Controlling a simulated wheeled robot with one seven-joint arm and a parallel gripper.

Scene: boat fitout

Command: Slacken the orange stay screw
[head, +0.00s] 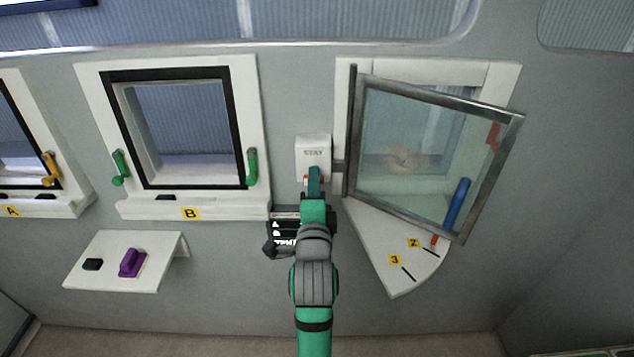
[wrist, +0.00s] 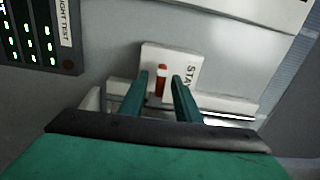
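The white STAY block (head: 313,147) is on the wall between window B and the hinged glass pane on the right. In the wrist view, the orange stay screw (wrist: 161,84) stands out from the block (wrist: 150,57) as a short orange-red piece with a pale top. My gripper (wrist: 160,80) is open, with one teal finger on each side of the screw. Gaps show between screw and fingers, so it does not look gripped.
The glass pane (head: 425,150) stands swung open just right of my arm, above a white quarter-round shelf (head: 385,250) marked 2 and 3. A dark panel with lights (head: 285,228) is on the wall beside my wrist. A white ledge (head: 110,275) holds a purple item.

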